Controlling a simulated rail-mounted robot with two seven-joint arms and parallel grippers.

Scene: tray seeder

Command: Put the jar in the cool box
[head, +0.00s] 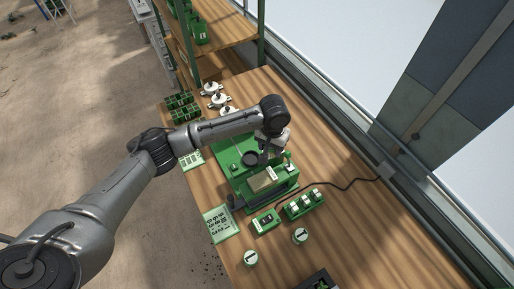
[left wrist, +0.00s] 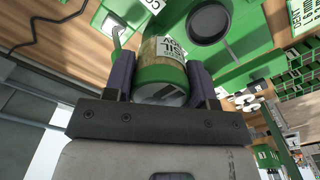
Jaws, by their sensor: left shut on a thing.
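The jar (left wrist: 164,68), with a green end, pale contents and a printed white label, is between the two dark fingers of my left gripper (left wrist: 160,82) in the left wrist view. The gripper is shut on it. In the head view my left gripper (head: 266,150) is above the green machine (head: 228,172) on the bench, and the arm mostly hides the jar. In the left wrist view a round dark opening (left wrist: 209,24) in a green surface lies just beyond the jar. I cannot make out a cool box for certain. My right gripper is not in view.
On the wooden bench (head: 345,215) are a printed sheet (head: 219,223), a small green control box (head: 265,221), a green rack of small containers (head: 304,204) and two round lidded pots (head: 251,258). A black cable runs right. Shelves (head: 222,33) stand at the back.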

